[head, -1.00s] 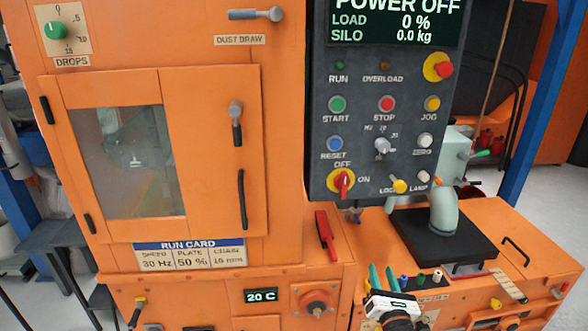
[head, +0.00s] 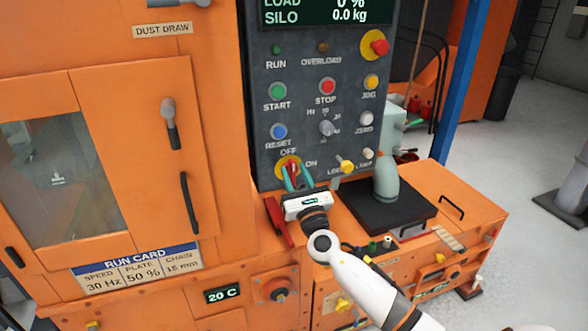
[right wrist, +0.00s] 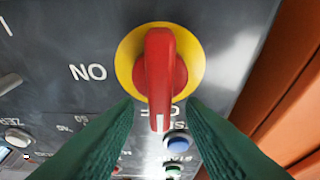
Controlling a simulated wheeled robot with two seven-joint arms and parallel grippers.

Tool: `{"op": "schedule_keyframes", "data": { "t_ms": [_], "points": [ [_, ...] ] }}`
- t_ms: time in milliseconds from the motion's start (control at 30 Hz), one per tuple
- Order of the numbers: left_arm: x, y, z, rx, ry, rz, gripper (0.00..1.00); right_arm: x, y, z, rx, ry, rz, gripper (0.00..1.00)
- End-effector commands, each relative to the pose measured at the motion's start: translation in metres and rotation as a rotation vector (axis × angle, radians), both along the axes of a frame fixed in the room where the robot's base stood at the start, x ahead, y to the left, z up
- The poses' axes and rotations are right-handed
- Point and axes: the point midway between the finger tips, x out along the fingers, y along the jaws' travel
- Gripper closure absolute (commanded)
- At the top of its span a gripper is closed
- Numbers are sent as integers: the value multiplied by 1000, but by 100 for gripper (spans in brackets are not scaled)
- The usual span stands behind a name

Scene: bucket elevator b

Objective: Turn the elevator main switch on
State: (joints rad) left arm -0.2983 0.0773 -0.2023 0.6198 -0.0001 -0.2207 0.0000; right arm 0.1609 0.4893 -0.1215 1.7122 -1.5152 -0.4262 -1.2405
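The main switch (head: 289,163) is a red handle on a round yellow plate, low on the dark control panel (head: 262,130). In the right wrist view, whose picture is upside down, its red handle (right wrist: 161,78) has its white-marked end toward the partly hidden OFF label; the ON label is off to one side. My right gripper (head: 295,176) is at the switch, its green fingers pointing at the panel. In the right wrist view its fingertips (right wrist: 162,106) are apart, one on each side of the handle's marked end, with gaps showing. My left gripper is not in view.
A red lever (head: 278,222) stands just below the panel. A grey-green pipe (head: 385,178) rises from the bench at right.

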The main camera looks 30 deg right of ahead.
Motion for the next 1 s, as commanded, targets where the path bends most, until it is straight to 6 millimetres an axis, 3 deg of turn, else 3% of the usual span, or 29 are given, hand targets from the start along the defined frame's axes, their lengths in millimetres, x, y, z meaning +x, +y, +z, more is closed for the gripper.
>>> {"op": "schedule_keyframes", "data": {
  "t_ms": [400, 633, 1000],
  "points": [
    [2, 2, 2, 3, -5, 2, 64, 9, -2, 4, 1, 0, -1, 64],
    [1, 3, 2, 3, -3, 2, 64, 9, -2, 3, 1, 2, 0, 100],
    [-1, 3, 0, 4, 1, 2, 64, 9, -1, -2, 19, 5, 2, 100]
  ]
}}
